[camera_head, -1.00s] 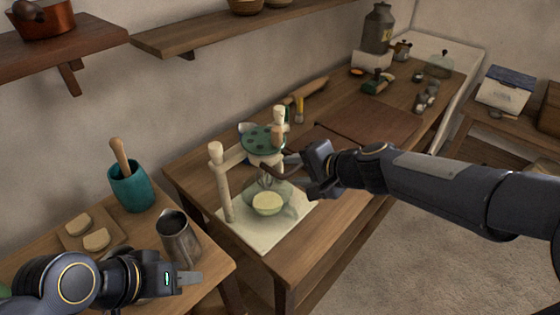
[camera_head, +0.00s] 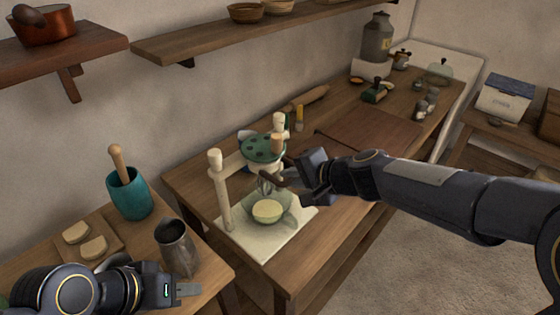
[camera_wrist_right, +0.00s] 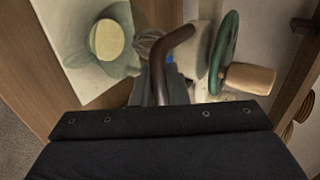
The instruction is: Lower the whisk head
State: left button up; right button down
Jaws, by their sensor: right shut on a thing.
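The whisk stand has pale posts (camera_head: 222,190) on a white base board (camera_head: 268,244). Its green wheel (camera_head: 262,148) has a wooden knob (camera_wrist_right: 248,78). The wire whisk head (camera_head: 266,187) hangs just above or at the rim of a glass bowl (camera_head: 286,212) with pale yellow contents (camera_head: 267,210); I cannot tell whether it reaches inside. A dark bent lever (camera_wrist_right: 172,50) sticks out from the stand. My right gripper (camera_head: 292,186) is shut on this lever; its fingertips are partly hidden. My left gripper (camera_head: 188,290) is empty, away from the stand; its finger gap is unclear.
A metal jug (camera_head: 175,247), a teal crock (camera_head: 129,196) and a board (camera_head: 72,247) with pale pieces stand on the near left table. A rolling pin (camera_head: 308,98) lies behind the stand. A brown board (camera_head: 370,135) lies to the right. Shelves (camera_head: 200,38) hang above.

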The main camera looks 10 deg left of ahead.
jog(key=shift+f, duration=0.15)
jog(key=shift+f+b, duration=3.8)
jog(key=shift+b, duration=0.1)
jog(key=c, duration=1.8)
grip_release()
jog(key=shift+c, duration=0.2)
jog(key=o, duration=0.5)
jog(key=shift+r, duration=0.1)
jog(key=shift+s+d+r+p, duration=0.2)
jog(key=shift+d+r+p, duration=0.15)
jog(key=shift+r+p, duration=0.05)
jog(key=shift+p+v, duration=1.3)
jog(key=shift+v, duration=1.65)
jog(key=shift+s+f, duration=0.1)
